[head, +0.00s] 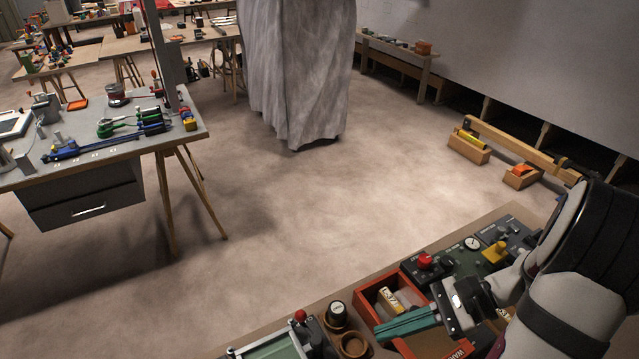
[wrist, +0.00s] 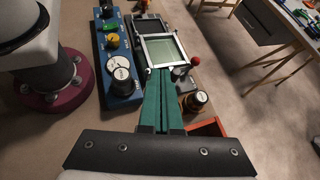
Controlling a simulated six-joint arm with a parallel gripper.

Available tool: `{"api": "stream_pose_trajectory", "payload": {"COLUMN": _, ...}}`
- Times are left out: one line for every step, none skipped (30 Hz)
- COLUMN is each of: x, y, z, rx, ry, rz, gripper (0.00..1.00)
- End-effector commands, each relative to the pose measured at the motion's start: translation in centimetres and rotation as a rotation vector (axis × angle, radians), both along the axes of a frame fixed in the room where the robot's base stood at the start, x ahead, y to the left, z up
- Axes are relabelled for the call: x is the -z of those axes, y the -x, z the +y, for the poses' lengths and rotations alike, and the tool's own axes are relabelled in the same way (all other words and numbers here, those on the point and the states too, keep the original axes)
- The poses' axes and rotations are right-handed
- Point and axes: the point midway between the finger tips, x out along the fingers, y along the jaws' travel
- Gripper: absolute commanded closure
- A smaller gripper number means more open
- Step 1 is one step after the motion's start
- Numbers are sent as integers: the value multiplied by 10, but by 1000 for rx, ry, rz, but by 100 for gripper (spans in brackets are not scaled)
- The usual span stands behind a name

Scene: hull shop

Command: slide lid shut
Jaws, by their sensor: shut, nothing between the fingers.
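An orange-red box (head: 362,297) stands on the bench below my arm in the head view. Its far part is open and holds a pale block (head: 390,302) with lettering. A red panel with lettering (head: 435,347), which looks like the lid, shows at the near part, partly hidden by my gripper. My gripper (head: 380,332) has long green fingers, shut and empty, reaching across the box. I cannot tell whether they touch it. In the wrist view the shut fingertips (wrist: 158,72) point towards a silver frame, and only an orange-red edge of the box (wrist: 208,128) shows.
The silver frame with a pale green panel (wrist: 165,50) has a red knob (wrist: 195,60) beside it. Brown round cups (head: 352,344) stand left of the box. A dark control unit with a red button (head: 425,262) lies behind it. A blue control panel (wrist: 118,70) also shows.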

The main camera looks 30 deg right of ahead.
Motion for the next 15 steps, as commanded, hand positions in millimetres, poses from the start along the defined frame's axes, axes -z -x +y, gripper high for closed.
{"api": "stream_pose_trajectory", "payload": {"x": 19, "y": 19, "z": -38, "rx": 209, "ry": -115, "rz": -33, "gripper": 100}}
{"api": "stream_pose_trajectory", "payload": {"x": 30, "y": 31, "z": -59, "rx": 327, "ry": -173, "rz": -65, "gripper": 100}}
{"api": "stream_pose_trajectory", "payload": {"x": 44, "y": 50, "z": -83, "rx": 474, "ry": -239, "rz": -114, "gripper": 100}}
{"api": "stream_pose_trajectory", "payload": {"x": 54, "y": 65, "z": -97, "rx": 574, "ry": -281, "rz": -149, "gripper": 100}}
{"api": "stream_pose_trajectory", "payload": {"x": 64, "y": 80, "z": -109, "rx": 664, "ry": -317, "rz": -185, "gripper": 100}}
{"api": "stream_pose_trajectory", "payload": {"x": 75, "y": 98, "z": -121, "rx": 768, "ry": -354, "rz": -229, "gripper": 100}}
{"api": "stream_pose_trajectory", "payload": {"x": 82, "y": 110, "z": -128, "rx": 833, "ry": -376, "rz": -258, "gripper": 100}}
{"api": "stream_pose_trajectory", "payload": {"x": 88, "y": 120, "z": -132, "rx": 885, "ry": -393, "rz": -283, "gripper": 100}}
{"api": "stream_pose_trajectory", "payload": {"x": 94, "y": 130, "z": -137, "rx": 940, "ry": -409, "rz": -309, "gripper": 100}}
{"api": "stream_pose_trajectory", "payload": {"x": 97, "y": 135, "z": -139, "rx": 968, "ry": -418, "rz": -323, "gripper": 100}}
{"api": "stream_pose_trajectory", "payload": {"x": 99, "y": 139, "z": -140, "rx": 986, "ry": -422, "rz": -333, "gripper": 100}}
{"api": "stream_pose_trajectory", "payload": {"x": 101, "y": 139, "z": -141, "rx": 999, "ry": -426, "rz": -339, "gripper": 100}}
{"api": "stream_pose_trajectory", "payload": {"x": 101, "y": 138, "z": -141, "rx": 1002, "ry": -428, "rz": -341, "gripper": 100}}
{"api": "stream_pose_trajectory", "payload": {"x": 101, "y": 134, "z": -140, "rx": 1003, "ry": -429, "rz": -342, "gripper": 100}}
{"api": "stream_pose_trajectory", "payload": {"x": 101, "y": 128, "z": -139, "rx": 999, "ry": -428, "rz": -340, "gripper": 100}}
